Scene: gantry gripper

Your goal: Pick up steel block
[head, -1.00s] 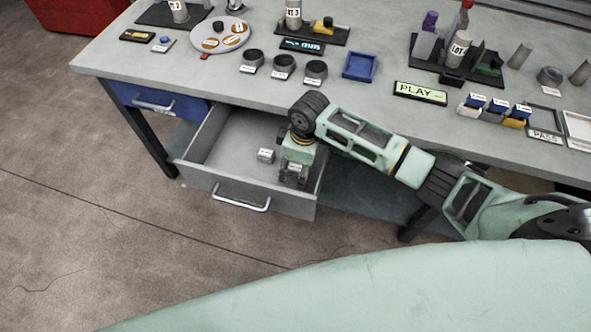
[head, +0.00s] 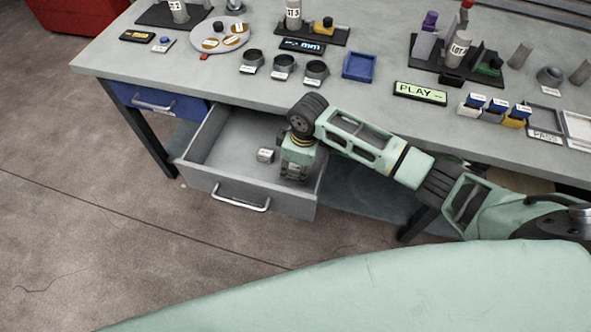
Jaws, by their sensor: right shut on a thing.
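A grey drawer (head: 233,171) is pulled open under the bench. My right gripper (head: 294,177) points down inside its right part, shut on a small block that is mostly hidden by the fingers. I take it for the steel block, though its label cannot be read. Another small grey block (head: 265,155) with a white label lies on the drawer floor just left of the gripper, apart from it. My left gripper is not in view.
The drawer's front wall with its handle (head: 242,199) and its right wall are close to my right gripper. The bench top (head: 210,84) overhangs the drawer's back and holds trays, rings, a blue tray (head: 359,66) and a PLAY sign (head: 420,93). The drawer's left half is clear.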

